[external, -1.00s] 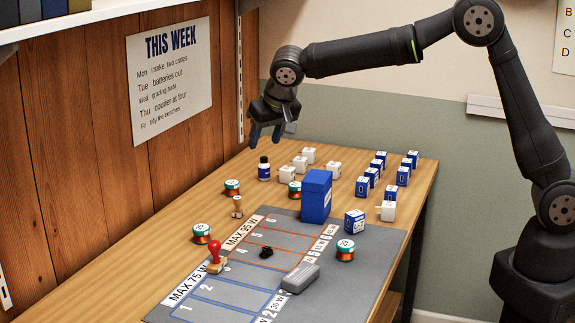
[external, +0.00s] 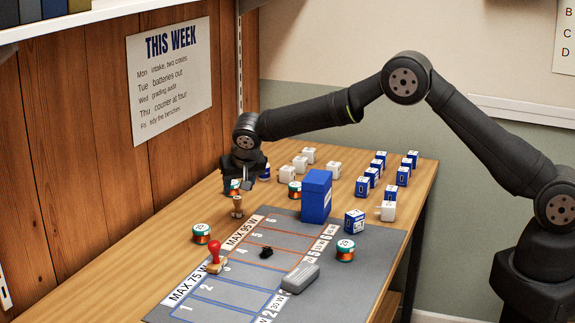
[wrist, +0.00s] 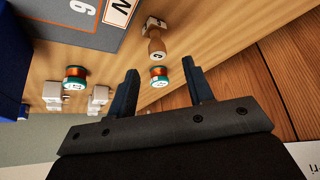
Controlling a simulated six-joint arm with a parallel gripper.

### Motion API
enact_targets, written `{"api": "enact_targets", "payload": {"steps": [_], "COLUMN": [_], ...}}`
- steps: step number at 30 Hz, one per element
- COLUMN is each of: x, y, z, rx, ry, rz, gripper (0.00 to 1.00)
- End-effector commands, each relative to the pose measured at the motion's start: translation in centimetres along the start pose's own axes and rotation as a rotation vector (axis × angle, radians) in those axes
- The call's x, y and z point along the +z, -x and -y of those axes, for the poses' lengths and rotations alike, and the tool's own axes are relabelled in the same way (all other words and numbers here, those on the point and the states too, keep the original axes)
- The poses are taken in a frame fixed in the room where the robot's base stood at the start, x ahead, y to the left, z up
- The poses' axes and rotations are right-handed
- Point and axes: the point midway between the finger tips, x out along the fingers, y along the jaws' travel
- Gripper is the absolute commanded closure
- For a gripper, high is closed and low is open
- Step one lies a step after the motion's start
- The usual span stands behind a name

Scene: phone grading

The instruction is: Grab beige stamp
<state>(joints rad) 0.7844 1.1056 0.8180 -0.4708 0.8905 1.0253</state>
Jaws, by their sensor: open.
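The beige stamp (external: 237,207) stands upright on the wooden table, left of the grey mat's far end. It also shows in the wrist view (wrist: 155,42), beyond my fingertips and roughly in line with the gap between them. My gripper (external: 241,188) is open and empty, pointing down just behind and above the stamp, apart from it. In the wrist view both fingers (wrist: 160,72) are spread, with an orange-and-teal spool (wrist: 159,76) showing between them. A red-handled stamp (external: 215,256) with a wooden base stands nearer the camera.
Other spools stand on the table (external: 201,233) and the mat (external: 345,250). A tall blue box (external: 316,197) stands at the mat's far end. White blocks (external: 286,174) and several small blue boxes (external: 371,174) are behind it. A wooden wall (external: 75,150) borders the left.

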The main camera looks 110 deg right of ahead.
Motion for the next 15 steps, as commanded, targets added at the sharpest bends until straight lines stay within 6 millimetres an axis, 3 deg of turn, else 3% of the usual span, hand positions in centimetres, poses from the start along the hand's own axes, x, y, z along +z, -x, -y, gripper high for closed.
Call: {"api": "enact_targets", "payload": {"steps": [3, 11, 15], "x": [0.0, 0.1, 0.5], "y": [-2.0, -3.7, -5.8], "z": [0.0, 0.0, -0.3], "rx": [0.000, -0.001, 0.001], "ry": [-0.001, -0.001, 0.000], "rz": [0.000, 0.000, 0.002], "gripper": [0.53, 0.53, 0.53]}}
